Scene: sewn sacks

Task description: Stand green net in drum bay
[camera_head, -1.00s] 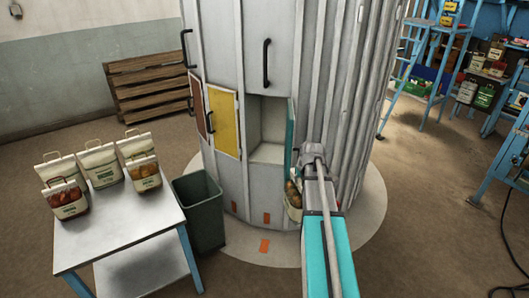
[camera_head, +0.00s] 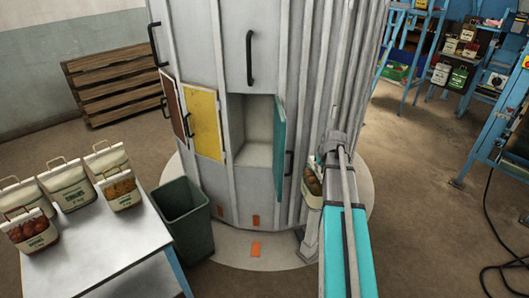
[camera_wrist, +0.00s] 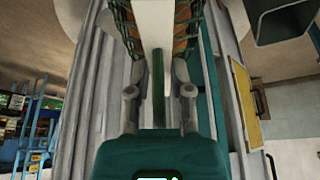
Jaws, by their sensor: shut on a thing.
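The green net (camera_wrist: 188,25) is a sack with a white panel, green mesh and orange-brown contents. In the wrist view its green handle bar (camera_wrist: 158,85) lies between the two fingers of my gripper (camera_wrist: 158,78), which is shut on it. In the head view the net (camera_head: 313,187) hangs beside the drum, right of the open teal door (camera_head: 280,150), partly hidden by my arm. The drum bay (camera_head: 254,130) is an open, empty-looking compartment in the grey drum (camera_head: 235,195), left of that door. The fingers are hidden in the head view.
A yellow door (camera_head: 205,122) and a brown door (camera_head: 171,105) are left of the bay. A dark green bin (camera_head: 187,215) stands below them. A table (camera_head: 95,245) at left bears several sacks. Blue racks stand at right. Open floor lies right of the drum.

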